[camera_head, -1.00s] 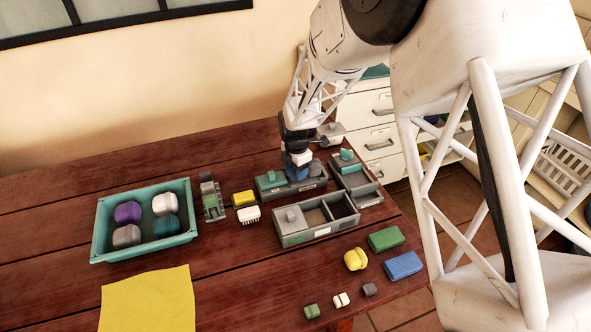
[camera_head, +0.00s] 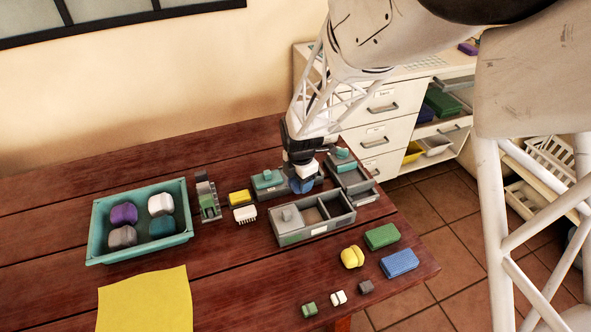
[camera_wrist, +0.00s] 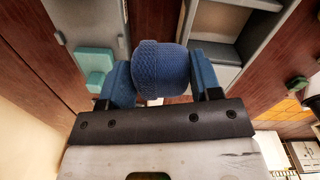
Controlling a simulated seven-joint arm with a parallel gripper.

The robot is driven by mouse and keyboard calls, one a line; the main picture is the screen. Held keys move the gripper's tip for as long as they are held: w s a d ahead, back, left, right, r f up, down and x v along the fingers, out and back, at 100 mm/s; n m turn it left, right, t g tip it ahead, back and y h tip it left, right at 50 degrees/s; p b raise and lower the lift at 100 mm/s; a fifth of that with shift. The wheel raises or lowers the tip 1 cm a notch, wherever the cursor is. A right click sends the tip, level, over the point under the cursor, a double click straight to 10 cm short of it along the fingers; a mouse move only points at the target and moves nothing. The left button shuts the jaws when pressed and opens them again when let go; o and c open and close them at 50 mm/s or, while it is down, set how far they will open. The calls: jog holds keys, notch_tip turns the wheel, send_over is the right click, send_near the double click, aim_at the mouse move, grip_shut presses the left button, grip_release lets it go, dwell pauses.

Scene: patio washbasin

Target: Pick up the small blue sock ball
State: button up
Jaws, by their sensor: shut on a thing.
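The small blue sock ball (camera_wrist: 160,68) sits between the two blue fingers of my gripper (camera_wrist: 164,80) in the wrist view. The fingers are shut on its sides. In the head view the sock ball (camera_head: 303,186) shows as a blue patch below my gripper (camera_head: 303,180), partly hidden by it. Both are over the grey divided organizers at the back right of the table. I cannot tell exactly how high the ball is above them.
Grey organizer boxes (camera_head: 288,239) lie close around my gripper. A teal tray (camera_head: 97,235) with several sock balls stands at the left. A yellow cloth (camera_head: 145,300) lies at the front. Yellow, green and blue pieces lie at the right edge. A white drawer unit (camera_head: 370,140) stands behind.

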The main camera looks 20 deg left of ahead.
jog(key=s+d, duration=0.4)
jog(key=s, duration=0.1)
jog(key=shift+r, duration=0.25)
